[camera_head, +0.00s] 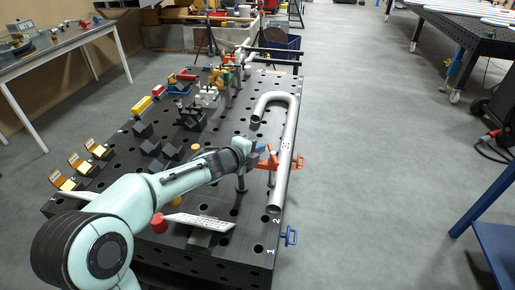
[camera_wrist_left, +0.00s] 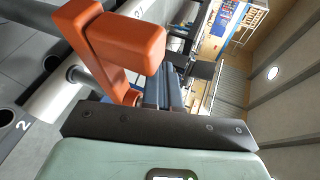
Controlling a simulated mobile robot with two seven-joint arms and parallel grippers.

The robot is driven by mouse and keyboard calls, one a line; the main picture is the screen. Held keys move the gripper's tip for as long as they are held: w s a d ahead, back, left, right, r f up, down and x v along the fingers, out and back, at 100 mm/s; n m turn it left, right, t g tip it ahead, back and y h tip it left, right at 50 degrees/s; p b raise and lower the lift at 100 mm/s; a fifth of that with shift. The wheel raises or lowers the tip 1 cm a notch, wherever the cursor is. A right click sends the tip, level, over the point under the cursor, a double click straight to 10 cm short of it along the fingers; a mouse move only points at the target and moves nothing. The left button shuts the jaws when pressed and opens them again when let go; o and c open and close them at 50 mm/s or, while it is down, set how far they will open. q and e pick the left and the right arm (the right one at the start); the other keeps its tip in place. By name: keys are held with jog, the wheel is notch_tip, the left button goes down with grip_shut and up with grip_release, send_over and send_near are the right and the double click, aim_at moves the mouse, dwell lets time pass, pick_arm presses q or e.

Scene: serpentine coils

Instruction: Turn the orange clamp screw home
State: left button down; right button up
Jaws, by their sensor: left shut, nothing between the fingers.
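The orange clamp (camera_head: 295,162) sits across the steel pipe (camera_head: 284,174) near the pipe's front end on the black table. In the left wrist view the orange clamp (camera_wrist_left: 112,42) looms large, with a thick block-shaped end close to the camera. My left gripper (camera_head: 262,148) is beside the clamp, on its left. Its fingers also show in the left wrist view (camera_wrist_left: 165,92), shut with nothing held, just right of the orange part. I cannot tell whether they touch it. The clamp's screw is not clearly made out. My right gripper is not in view.
The black perforated table (camera_head: 245,205) carries the bent pipe, several dark blocks and several yellow-and-white pieces (camera_head: 62,181) on the left. A blue clamp (camera_head: 290,236) is at its front right edge.

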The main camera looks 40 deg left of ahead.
pick_arm(q)
jog(key=shift+s, duration=0.1)
jog(key=p+v, duration=0.5)
jog(key=v, duration=0.8)
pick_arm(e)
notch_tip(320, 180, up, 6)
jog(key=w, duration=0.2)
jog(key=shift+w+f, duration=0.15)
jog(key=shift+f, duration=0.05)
pick_arm(q)
jog(key=shift+s, duration=0.1)
